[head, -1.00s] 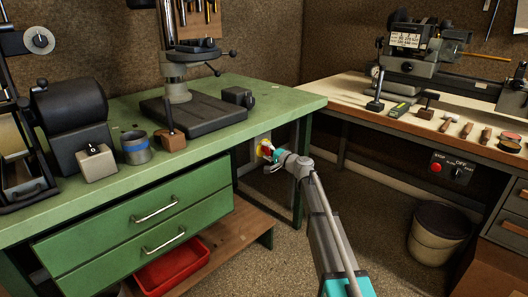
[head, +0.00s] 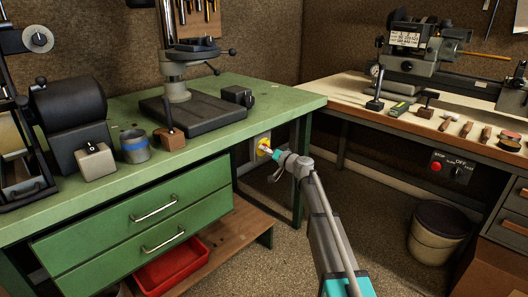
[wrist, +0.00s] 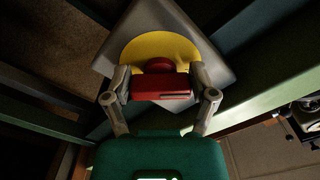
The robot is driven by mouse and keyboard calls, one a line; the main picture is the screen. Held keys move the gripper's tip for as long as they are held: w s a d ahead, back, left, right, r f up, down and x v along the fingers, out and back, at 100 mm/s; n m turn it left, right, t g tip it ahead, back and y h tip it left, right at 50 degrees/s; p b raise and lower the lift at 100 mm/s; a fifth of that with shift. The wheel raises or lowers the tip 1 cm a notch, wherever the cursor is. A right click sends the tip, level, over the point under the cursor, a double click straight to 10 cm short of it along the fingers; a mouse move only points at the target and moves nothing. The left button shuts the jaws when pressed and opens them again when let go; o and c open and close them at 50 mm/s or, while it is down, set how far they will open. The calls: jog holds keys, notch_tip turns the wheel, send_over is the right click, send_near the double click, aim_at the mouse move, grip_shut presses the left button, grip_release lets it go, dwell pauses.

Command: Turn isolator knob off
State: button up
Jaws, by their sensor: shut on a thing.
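The isolator knob (wrist: 160,88) is a red bar handle with a pale mark near its right end in the wrist view. It sits on a yellow disc (wrist: 150,48) on a grey box (wrist: 134,22), which looks tilted in that view. My gripper (wrist: 159,79) is shut on the knob, one finger at each end of the bar. The knob is mostly hidden there.
A lathe bench with a red button and switch panel (head: 452,169) is further right. The floor around my arm is clear; a bin (head: 437,232) stands right.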

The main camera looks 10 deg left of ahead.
jog(key=shift+d, duration=0.25)
jog(key=o, duration=1)
jog(key=shift+o, duration=0.2)
jog(key=shift+a, duration=0.1)
jog(key=v, duration=1.2)
